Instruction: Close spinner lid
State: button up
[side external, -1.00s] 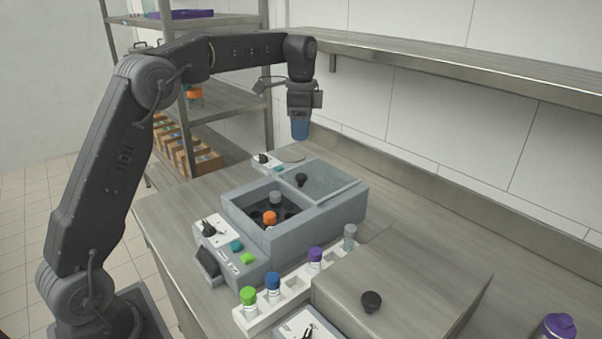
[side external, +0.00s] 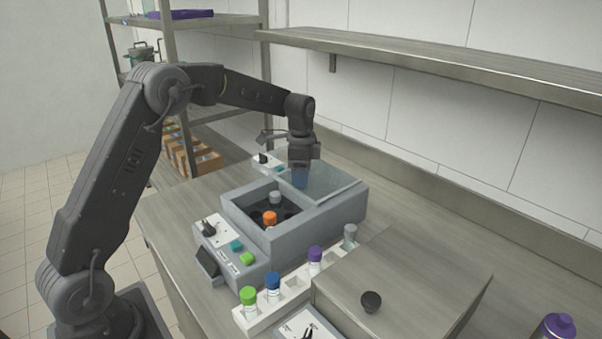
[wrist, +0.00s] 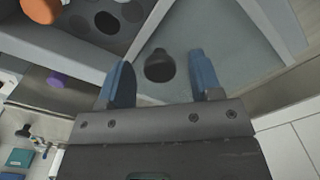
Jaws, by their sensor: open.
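The spinner (side external: 318,226) is a grey box. Its translucent lid (side external: 340,183) lies over the right part, leaving the left part of the cavity uncovered. An orange-capped tube (side external: 270,218) and a grey-capped tube (side external: 275,198) stand in the cavity. My gripper (side external: 300,182) is low over the lid, blue fingers pointing down. In the wrist view my gripper (wrist: 160,62) is open, with the lid's black knob (wrist: 160,68) between the fingertips, gaps showing on both sides. The knob is hidden by the gripper in the side view.
A white rack (side external: 293,293) with several capped tubes stands in front of the spinner. A closed box with a black knob (side external: 371,301) is at the front right. A control panel with a green button (side external: 247,258) is at the spinner's left. A shelf (side external: 430,68) runs along the wall.

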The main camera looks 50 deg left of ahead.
grip_shut()
dwell(0.4)
jog(key=s, duration=1.5)
jog(key=shift+s, duration=0.2)
grip_release()
notch_tip(320, 180, up, 14)
dwell(0.4)
